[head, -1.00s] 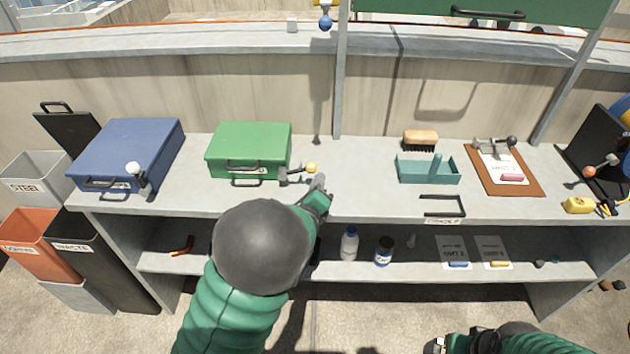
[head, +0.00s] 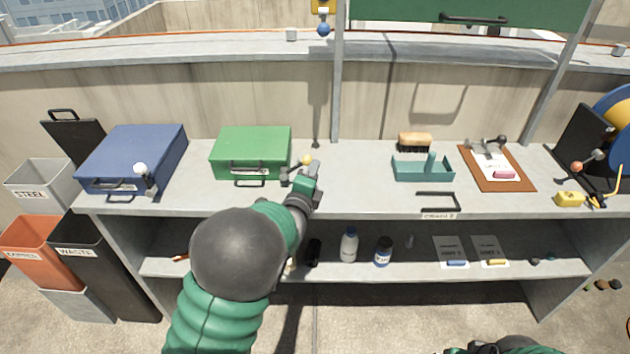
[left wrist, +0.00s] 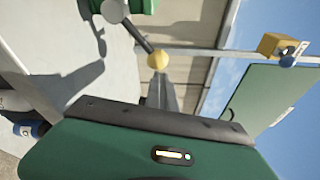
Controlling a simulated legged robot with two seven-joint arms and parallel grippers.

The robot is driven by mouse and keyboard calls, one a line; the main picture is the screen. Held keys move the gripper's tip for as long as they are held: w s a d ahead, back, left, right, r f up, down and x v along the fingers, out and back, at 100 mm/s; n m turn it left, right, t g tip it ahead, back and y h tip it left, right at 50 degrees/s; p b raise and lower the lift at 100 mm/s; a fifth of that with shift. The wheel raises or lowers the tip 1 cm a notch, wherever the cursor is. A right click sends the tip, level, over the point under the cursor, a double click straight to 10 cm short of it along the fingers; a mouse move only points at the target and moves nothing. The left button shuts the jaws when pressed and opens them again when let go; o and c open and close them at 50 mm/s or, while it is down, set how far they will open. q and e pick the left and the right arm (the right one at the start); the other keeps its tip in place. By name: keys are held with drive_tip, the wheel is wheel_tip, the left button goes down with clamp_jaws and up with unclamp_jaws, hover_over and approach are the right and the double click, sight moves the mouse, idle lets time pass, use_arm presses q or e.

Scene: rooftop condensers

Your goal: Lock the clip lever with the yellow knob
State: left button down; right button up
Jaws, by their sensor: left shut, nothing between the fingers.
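The yellow knob (head: 306,160) sits on the end of the clip lever, at the right front of the green case (head: 250,152). In the left wrist view the knob (left wrist: 158,60) caps a dark rod (left wrist: 140,37) running from a round grey pivot (left wrist: 114,9). My left gripper (head: 313,166) is shut and empty, right beside the knob. In the left wrist view its fingers (left wrist: 163,92) point at the knob; I cannot tell whether they touch it. The gripper partly hides the lever area. Only a sliver of my right arm shows at the bottom edge; its fingers cannot be made out.
A blue case (head: 133,158) with a white-knobbed lever (head: 141,169) stands to the left. A teal tray (head: 422,172), a brush (head: 415,140) and a brown clipboard (head: 520,182) lie to the right. The bench top between gripper and tray is clear. A post (head: 338,95) rises behind.

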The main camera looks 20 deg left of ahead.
sight(303, 163)
use_arm(q)
drive_tip(key=a+n, duration=0.1)
drive_tip(key=r+n+b, duration=0.1)
drive_tip(key=a+r+n+t+b, duration=0.1)
drive_tip(key=shift+s+a+n, duration=0.3)
drive_tip(key=shift+n, duration=0.1)
drive_tip(key=a+n, duration=0.1)
drive_tip(key=r+n+b, duration=0.1)
drive_tip(key=a+n+b, duration=0.1)
drive_tip(key=n, duration=0.1)
drive_tip(key=shift+s+a+r+t+y, duration=0.15)
drive_tip(key=shift+s+a+t+y, duration=0.15)
drive_tip(key=shift+s+a+y, duration=0.1)
